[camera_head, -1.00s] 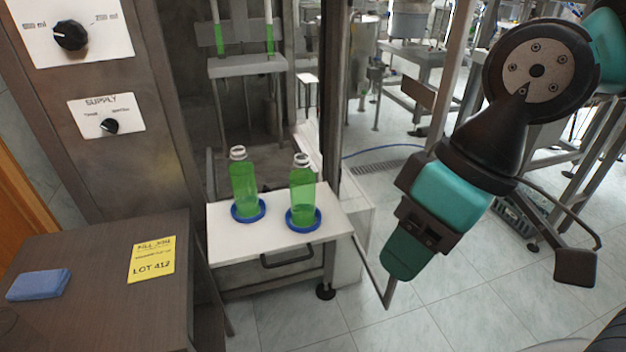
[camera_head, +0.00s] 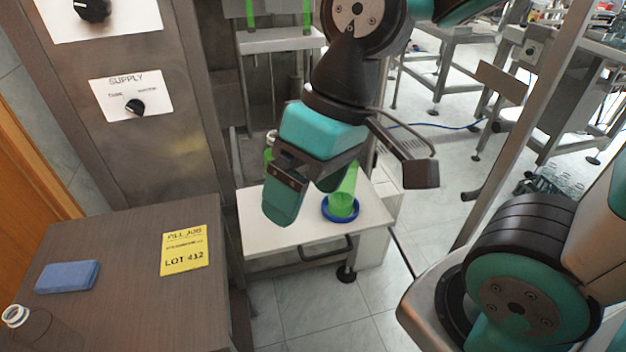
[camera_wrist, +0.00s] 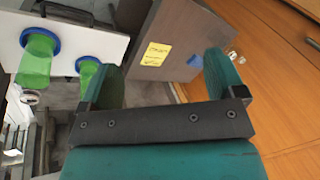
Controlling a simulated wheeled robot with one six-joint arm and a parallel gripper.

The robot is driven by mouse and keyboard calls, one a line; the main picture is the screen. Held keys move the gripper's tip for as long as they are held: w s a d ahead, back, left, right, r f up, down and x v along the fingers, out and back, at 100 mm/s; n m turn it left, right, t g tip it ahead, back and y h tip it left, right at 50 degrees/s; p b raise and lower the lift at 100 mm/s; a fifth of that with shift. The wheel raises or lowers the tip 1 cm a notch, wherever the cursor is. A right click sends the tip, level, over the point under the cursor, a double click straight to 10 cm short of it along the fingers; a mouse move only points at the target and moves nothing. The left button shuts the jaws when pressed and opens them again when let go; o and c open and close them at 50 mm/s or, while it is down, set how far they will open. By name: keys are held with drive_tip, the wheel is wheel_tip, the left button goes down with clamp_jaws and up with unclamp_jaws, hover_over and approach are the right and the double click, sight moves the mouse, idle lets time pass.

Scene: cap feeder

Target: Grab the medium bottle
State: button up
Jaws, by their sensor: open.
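Two green bottles stand upright in blue rings on a white shelf (camera_head: 262,232). In the head view the right bottle (camera_head: 343,193) is partly behind my gripper, and the left bottle (camera_head: 268,153) is almost wholly hidden. The wrist view shows both, the right one (camera_wrist: 35,65) and the left one (camera_wrist: 87,76). My gripper (camera_head: 308,195) is open and in front of the shelf in the head view. In the wrist view nothing is between its teal fingers (camera_wrist: 163,62).
The shelf has a dark handle (camera_head: 327,249).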

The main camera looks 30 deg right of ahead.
drive_tip(key=shift+o, duration=0.7)
drive_tip(key=w+d+m+p, duration=0.1)
drive_tip(key=w+d+m, duration=0.3)
drive_tip(key=w+m, duration=0.3)
drive_tip(key=shift+w+f+m+h+p, duration=0.3)
drive_tip(key=shift+w+h, duration=0.1)
drive_tip(key=shift+w, duration=0.4)
drive_tip(key=w+d+f+m+p, duration=0.1)
drive_tip(key=w+d+f+m, duration=0.1)
drive_tip(key=d+m, duration=0.3)
drive_tip(key=w+d+f+m+h, duration=0.1)
drive_tip(key=w+d+f+m, duration=0.2)
drive_tip(key=w+d+m, duration=0.2)
drive_tip(key=w+d+f+m+p, duration=0.1)
drive_tip(key=w+d+f+m, duration=0.2)
drive_tip(key=d+m, duration=0.4)
drive_tip(key=shift+w+d+m+h+p, duration=0.2)
drive_tip(key=shift+w+m+h+p, duration=0.2)
drive_tip(key=shift+w+m, duration=0.15)
drive_tip(key=f, duration=0.5)
drive_tip(key=f+p, duration=0.1)
drive_tip(key=f, duration=0.1)
drive_tip(key=shift+w+a+f, duration=0.25)
drive_tip(key=shift+f, duration=0.1)
drive_tip(key=c, duration=1.7)
